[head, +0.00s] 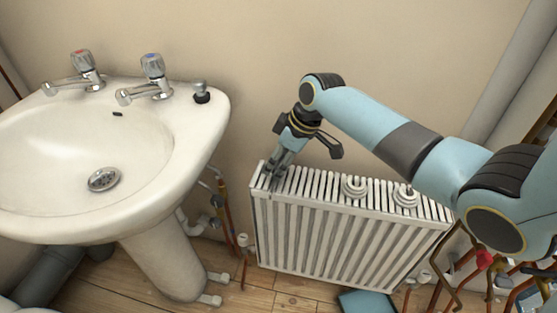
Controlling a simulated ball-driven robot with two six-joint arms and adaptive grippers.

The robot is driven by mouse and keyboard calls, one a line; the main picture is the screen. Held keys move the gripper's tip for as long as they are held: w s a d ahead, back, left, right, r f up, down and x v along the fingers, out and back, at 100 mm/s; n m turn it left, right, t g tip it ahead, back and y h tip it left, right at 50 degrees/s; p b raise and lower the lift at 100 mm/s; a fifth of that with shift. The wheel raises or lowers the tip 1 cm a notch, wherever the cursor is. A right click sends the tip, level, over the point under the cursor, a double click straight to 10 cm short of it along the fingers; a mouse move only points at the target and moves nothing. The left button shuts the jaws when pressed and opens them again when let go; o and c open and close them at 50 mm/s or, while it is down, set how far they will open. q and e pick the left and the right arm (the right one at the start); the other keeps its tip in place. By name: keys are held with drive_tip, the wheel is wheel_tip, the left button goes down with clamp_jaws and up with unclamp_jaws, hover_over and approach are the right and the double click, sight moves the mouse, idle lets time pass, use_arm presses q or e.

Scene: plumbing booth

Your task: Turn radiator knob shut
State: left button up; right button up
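The white ribbed radiator (330,240) stands against the wall, right of the sink. A small white knob-like valve (243,240) sits on a copper pipe near its lower left corner. Another small white fitting (424,277) shows near its lower right corner. My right gripper (271,183) points down at the radiator's top left end, with its fingertips over the top grille. I cannot tell if it touches the grille, or whether its fingers are open or shut. The gripper is well above the lower left valve. My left gripper is out of view.
A white sink (190,150) with two taps and a black-and-chrome plug (201,93) stands at left. Two round white pieces (354,187) (405,195) lie on the radiator top. Pipes crowd the lower right. A blue object (366,302) is on the wooden floor.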

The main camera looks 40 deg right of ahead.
drive_tip(key=c, duration=0.8)
drive_tip(key=shift+o, duration=0.2)
drive_tip(key=shift+r+m+p, duration=0.1)
drive_tip(key=shift+m+p, duration=0.4)
drive_tip(key=shift+p, duration=0.2)
drive_tip(key=m+h+p, duration=0.1)
drive_tip(key=m+p, duration=0.1)
drive_tip(key=p, duration=0.1)
drive_tip(key=m+h+p, duration=0.1)
drive_tip(key=m+p, duration=0.2)
drive_tip(key=shift+a+r+m+t+p, duration=0.1)
drive_tip(key=shift+a+m+t+p, duration=0.05)
drive_tip(key=shift+m+t+p, duration=0.15)
drive_tip(key=shift+m+h+p, duration=0.6)
drive_tip(key=shift+m, duration=0.3)
drive_tip(key=shift+m+h+p, duration=0.3)
drive_tip(key=shift+m+p, duration=0.1)
drive_tip(key=shift+m, duration=0.5)
drive_tip(key=shift+a+f+m+h, duration=0.1)
drive_tip(key=shift+f+m+h, duration=0.15)
drive_tip(key=shift+m, duration=0.65)
drive_tip(key=shift+m+g+h, duration=0.4)
drive_tip(key=shift+m+h, duration=0.05)
drive_tip(key=shift+m, duration=0.75)
drive_tip(key=shift+m+g+h, duration=0.4)
drive_tip(key=shift+m, duration=0.8)
drive_tip(key=shift+b, duration=0.3)
